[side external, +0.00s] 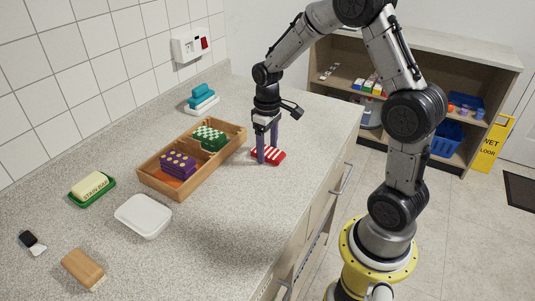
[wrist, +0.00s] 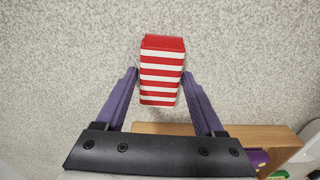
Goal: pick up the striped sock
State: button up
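The striped sock (side external: 268,155), a folded red and white bundle, lies on the speckled counter to the right of the wooden tray. In the wrist view the sock (wrist: 162,70) shows whole at the upper middle, its lower part between the two purple fingers. My gripper (side external: 267,158) is lowered over the sock with its fingers apart. In the wrist view my gripper (wrist: 160,75) is open, with a gap between the sock and each finger. I cannot tell the exact height of the fingertips above the counter.
The wooden tray (side external: 158,184) holds purple dotted and green checkered bundles, close to my gripper's left. A white lidded tub (side external: 144,215), a soap on a green dish (side external: 91,187), and a wooden-backed brush (side external: 83,268) stand nearer. The counter's right edge is close by.

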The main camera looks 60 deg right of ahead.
aim_at(267, 150)
jog(key=c, duration=0.9)
jog(key=shift+r, duration=0.1)
jog(key=shift+r, duration=0.45)
notch_tip(267, 150, up, 2)
jog(key=shift+r, duration=0.1)
jog(key=s+r, duration=0.2)
jog(key=s+a+r, duration=0.1)
jog(key=s+r, duration=0.1)
jog(key=r, duration=0.1)
jog(key=shift+a+r, duration=0.1)
jog(key=shift+a, duration=0.1)
jog(key=s+a+r, duration=0.1)
jog(key=s, duration=0.2)
jog(key=s+a+r, duration=0.1)
jog(key=s+r, duration=0.1)
jog(key=s, duration=0.1)
jog(key=s+a+r, duration=0.1)
jog(key=s, duration=0.2)
jog(key=shift+s+r, duration=0.15)
jog(key=shift+r, duration=0.15)
